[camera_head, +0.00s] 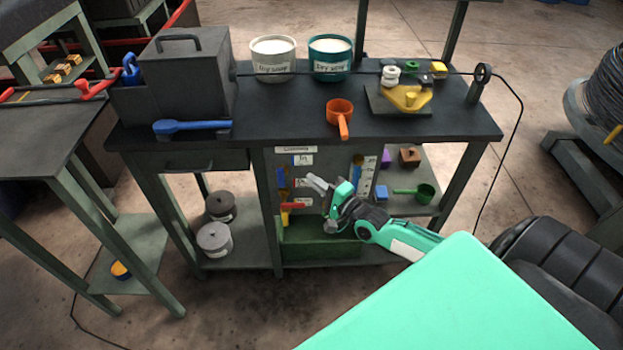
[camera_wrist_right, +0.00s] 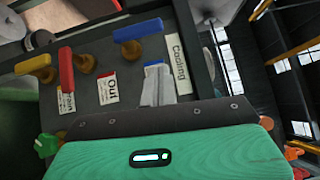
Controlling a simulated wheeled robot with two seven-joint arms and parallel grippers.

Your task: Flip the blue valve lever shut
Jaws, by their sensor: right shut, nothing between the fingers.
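The blue valve lever (camera_head: 283,177) stands upright on the grey panel under the bench, beside the label with a blue mark. In the right wrist view the blue lever (camera_wrist_right: 138,30) lies across the picture above its brass-coloured stem. My right gripper (camera_head: 317,183) is shut and empty in front of the panel, to the right of the lever and apart from it. In the wrist view its fingertips (camera_wrist_right: 157,80) show below the lever, over the blue-marked label. My left gripper is not in view.
A red lever (camera_head: 293,205), turned sideways, and an upright yellow lever (camera_head: 285,217) sit below the blue one. A green bin (camera_head: 320,245) stands beneath the panel. The bench top (camera_head: 290,115) overhangs the panel. A shelf with a green scoop (camera_head: 422,193) is at right.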

